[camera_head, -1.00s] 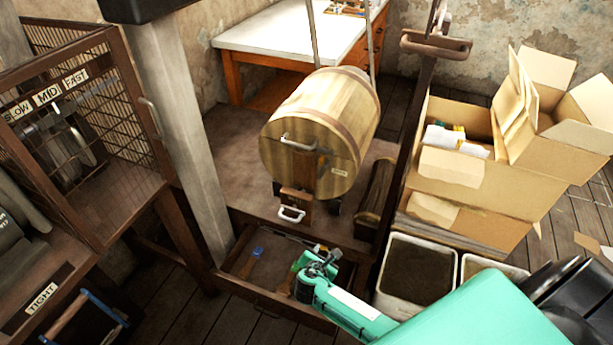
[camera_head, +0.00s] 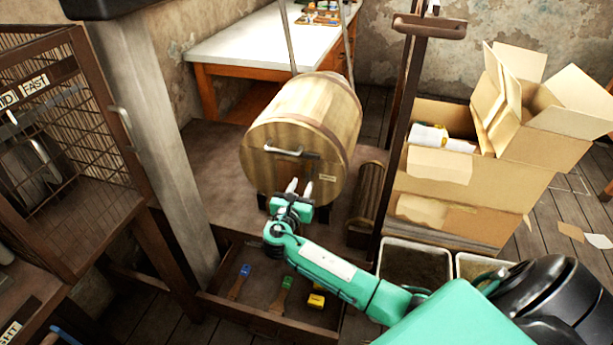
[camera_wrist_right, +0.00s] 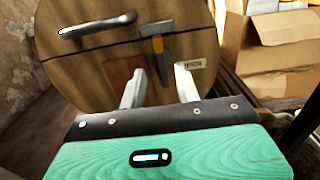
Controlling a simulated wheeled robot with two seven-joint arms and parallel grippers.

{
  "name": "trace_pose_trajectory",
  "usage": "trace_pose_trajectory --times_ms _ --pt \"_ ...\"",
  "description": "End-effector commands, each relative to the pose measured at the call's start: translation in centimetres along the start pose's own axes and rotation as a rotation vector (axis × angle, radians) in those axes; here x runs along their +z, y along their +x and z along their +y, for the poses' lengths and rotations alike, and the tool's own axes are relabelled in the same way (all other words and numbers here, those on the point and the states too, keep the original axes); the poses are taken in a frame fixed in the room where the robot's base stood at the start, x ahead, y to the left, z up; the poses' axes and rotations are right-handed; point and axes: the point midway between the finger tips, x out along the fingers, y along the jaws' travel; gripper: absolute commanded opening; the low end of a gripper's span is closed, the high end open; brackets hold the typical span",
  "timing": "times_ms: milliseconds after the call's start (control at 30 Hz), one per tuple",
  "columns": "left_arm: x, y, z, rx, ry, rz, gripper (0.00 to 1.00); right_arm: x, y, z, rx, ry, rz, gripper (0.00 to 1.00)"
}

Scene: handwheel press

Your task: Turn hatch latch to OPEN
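The wooden barrel (camera_head: 305,112) faces me with its round front. A metal handle (camera_head: 283,150) is fixed on that front, and it also shows in the right wrist view (camera_wrist_right: 97,25). To its right in the wrist view is what looks like the latch (camera_wrist_right: 159,46), a dark metal piece with an orange part, hanging roughly downward. My right gripper (camera_head: 300,187) is in front of the lower barrel face. Its two fingers (camera_wrist_right: 159,85) are apart, with the latch's lower end between them in the picture; contact cannot be told. My left gripper is out of view.
A post (camera_head: 395,130) stands right of the barrel, with cardboard boxes (camera_head: 450,195) beyond it. A wire cage (camera_head: 70,130) is at left. An open drawer (camera_head: 262,318) below holds brushes. A white-topped table (camera_head: 240,42) stands behind.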

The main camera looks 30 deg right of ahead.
Motion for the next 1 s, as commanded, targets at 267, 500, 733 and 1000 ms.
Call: trace_pose_trajectory --times_ms 267,500,733,1000 --pt "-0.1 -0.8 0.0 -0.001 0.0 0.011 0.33 0.0 4.7 0.0 -0.001 -0.001 -0.002 0.33" --pt "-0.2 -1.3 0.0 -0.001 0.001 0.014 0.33 -0.1 5.9 0.0 0.0 0.0 0.001 0.33" --pt "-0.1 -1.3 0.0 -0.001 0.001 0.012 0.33 0.0 5.9 0.0 0.0 0.001 0.001 0.31" --pt "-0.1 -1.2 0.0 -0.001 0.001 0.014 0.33 -0.1 5.9 0.0 0.0 0.0 0.001 0.0"
